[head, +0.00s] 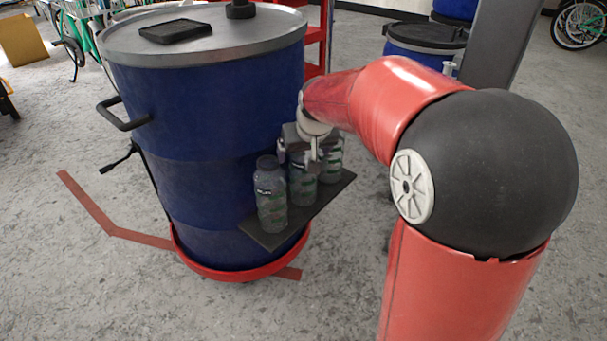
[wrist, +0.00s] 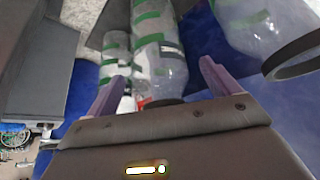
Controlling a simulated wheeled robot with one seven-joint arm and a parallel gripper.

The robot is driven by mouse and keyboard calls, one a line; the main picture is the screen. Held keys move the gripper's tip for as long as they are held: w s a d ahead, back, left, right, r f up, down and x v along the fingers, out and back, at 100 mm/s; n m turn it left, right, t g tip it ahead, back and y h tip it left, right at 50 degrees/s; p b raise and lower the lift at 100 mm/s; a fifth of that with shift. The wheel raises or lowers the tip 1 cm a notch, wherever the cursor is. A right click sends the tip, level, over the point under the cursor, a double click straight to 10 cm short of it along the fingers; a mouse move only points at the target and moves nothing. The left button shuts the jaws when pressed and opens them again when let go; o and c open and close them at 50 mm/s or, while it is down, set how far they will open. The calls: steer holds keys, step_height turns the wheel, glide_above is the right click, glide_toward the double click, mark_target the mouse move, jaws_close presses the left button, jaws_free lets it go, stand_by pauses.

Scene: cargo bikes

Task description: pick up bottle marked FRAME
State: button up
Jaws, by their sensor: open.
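Three clear bottles with green stripes and small labels stand on a dark shelf (head: 262,232) at the blue barrel's side. In the head view they are a left bottle (head: 271,200), a middle bottle (head: 302,183) and a right bottle (head: 331,165). I cannot read FRAME on any label. My gripper (head: 312,152) is at the top of the group, partly covering the middle and right bottles. In the wrist view my gripper (wrist: 162,72) is open, with one bottle (wrist: 157,45) between its two purple fingers. Its lower end in that picture is hidden by the gripper body.
The blue barrel (head: 205,110) stands directly behind the shelf. Open concrete floor lies in front.

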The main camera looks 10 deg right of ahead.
steer(key=shift+x, duration=1.15)
steer(key=c, duration=1.3)
steer(key=shift+r, duration=0.1)
